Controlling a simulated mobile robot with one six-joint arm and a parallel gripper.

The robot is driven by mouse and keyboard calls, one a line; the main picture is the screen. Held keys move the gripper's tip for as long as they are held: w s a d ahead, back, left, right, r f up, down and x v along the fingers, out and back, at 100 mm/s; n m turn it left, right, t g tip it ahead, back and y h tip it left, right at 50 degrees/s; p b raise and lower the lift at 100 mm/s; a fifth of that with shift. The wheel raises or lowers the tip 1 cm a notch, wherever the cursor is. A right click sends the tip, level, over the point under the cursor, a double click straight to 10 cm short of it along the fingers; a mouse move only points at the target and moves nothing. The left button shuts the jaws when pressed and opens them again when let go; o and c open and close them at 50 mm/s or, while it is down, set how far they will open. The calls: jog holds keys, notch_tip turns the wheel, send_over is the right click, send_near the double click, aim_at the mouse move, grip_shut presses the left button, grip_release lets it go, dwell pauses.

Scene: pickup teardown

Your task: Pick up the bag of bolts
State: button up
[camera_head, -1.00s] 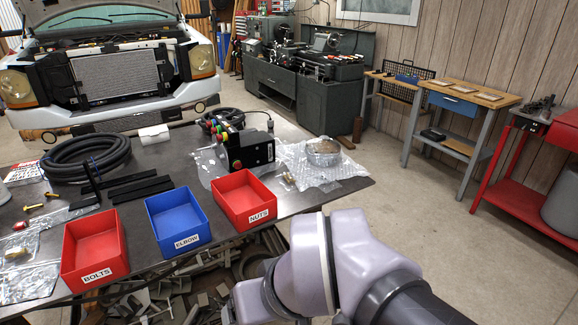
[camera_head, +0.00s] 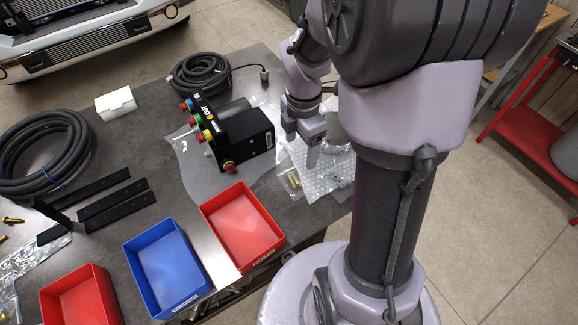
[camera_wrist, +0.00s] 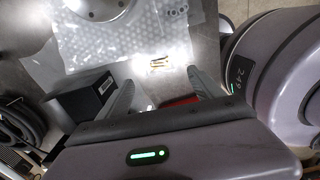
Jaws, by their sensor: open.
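A small clear bag with brass-coloured pieces (camera_head: 292,180) lies at the right side of the dark table, beside the bubble wrap. In the wrist view the brass pieces (camera_wrist: 158,64) show brightly lit, ahead of the gap between my fingers. My gripper (camera_head: 310,155) is open and empty, pointing down above the bubble wrap just right of the bag. Its two fingers (camera_wrist: 162,88) stand wide apart in the wrist view. Another clear bag (camera_head: 25,268) lies at the table's left edge; its contents are hard to make out.
Two red bins (camera_head: 242,226) (camera_head: 80,300) and a blue bin (camera_head: 168,266) line the table's front. A black control box (camera_head: 240,138) with coloured buttons stands close left of the gripper. Bubble wrap (camera_head: 335,172) lies beneath the gripper. Coiled hose (camera_head: 75,165) lies left.

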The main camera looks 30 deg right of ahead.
jog(key=b, duration=0.2)
send_over(295, 178)
jog(key=d, duration=0.1)
notch_tip(295, 178, down, 8)
jog(key=shift+d+r, duration=0.1)
jog(key=shift+r, duration=0.05)
jog(key=f+b, duration=0.1)
jog(key=f, duration=0.1)
jog(key=a+f+b, duration=0.1)
jog(key=f+b, duration=0.1)
jog(key=f, duration=0.1)
jog(key=shift+a+f, duration=0.15)
jog(key=shift+w, duration=0.1)
jog(key=c, duration=1.5)
